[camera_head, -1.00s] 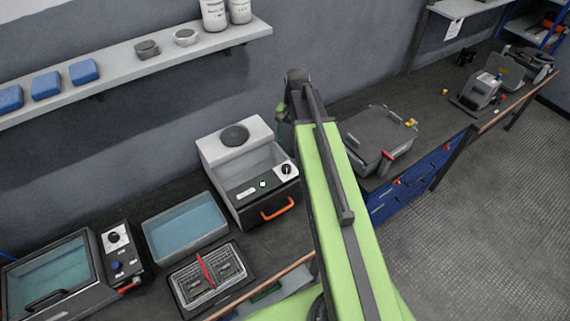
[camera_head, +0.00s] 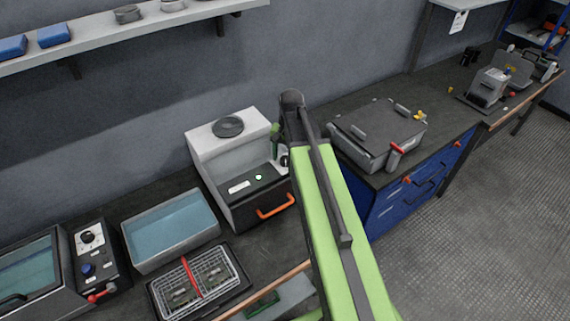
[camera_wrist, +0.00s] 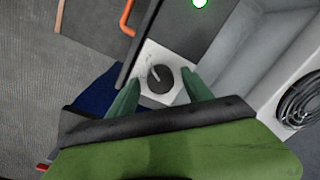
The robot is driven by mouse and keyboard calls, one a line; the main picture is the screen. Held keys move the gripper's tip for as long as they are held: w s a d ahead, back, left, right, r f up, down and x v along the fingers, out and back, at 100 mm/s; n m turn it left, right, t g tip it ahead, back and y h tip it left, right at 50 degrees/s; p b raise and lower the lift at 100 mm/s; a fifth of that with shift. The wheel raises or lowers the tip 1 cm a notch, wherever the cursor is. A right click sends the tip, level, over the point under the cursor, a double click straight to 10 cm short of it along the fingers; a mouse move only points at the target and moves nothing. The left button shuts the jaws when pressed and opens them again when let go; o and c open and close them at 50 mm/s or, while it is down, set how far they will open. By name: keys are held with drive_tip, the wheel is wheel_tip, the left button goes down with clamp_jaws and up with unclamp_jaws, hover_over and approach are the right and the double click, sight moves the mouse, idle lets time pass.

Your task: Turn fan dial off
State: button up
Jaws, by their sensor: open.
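The fan dial is a black round knob with a pale pointer line on a white plate, at the right front of the grey-white machine (camera_head: 210,147). In the head view the dial (camera_head: 284,161) is partly hidden by my gripper (camera_head: 276,150). In the wrist view the dial (camera_wrist: 160,79) is seen face-on. My gripper's green fingers (camera_wrist: 160,80) are open, one on each side of the dial in the picture, with gaps to it. I cannot tell how far the fingertips are from the panel. The machine also has a round dark vent (camera_head: 228,126) on top.
An orange handle (camera_head: 276,206) and a lit green-white button (camera_head: 258,177) are on the machine's front. A blue-filled tray (camera_head: 171,229) and a wire basket (camera_head: 199,281) stand to the left. A grey lidded box (camera_head: 376,131) stands to the right.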

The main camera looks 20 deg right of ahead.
drive_tip(key=shift+r, duration=0.1)
clamp_jaws()
idle(0.3)
drive_tip(key=shift+n, duration=0.3)
drive_tip(key=n, duration=0.5)
drive_tip(key=shift+n+g, duration=0.3)
drive_tip(key=n, duration=0.5)
drive_tip(key=shift+n, duration=0.4)
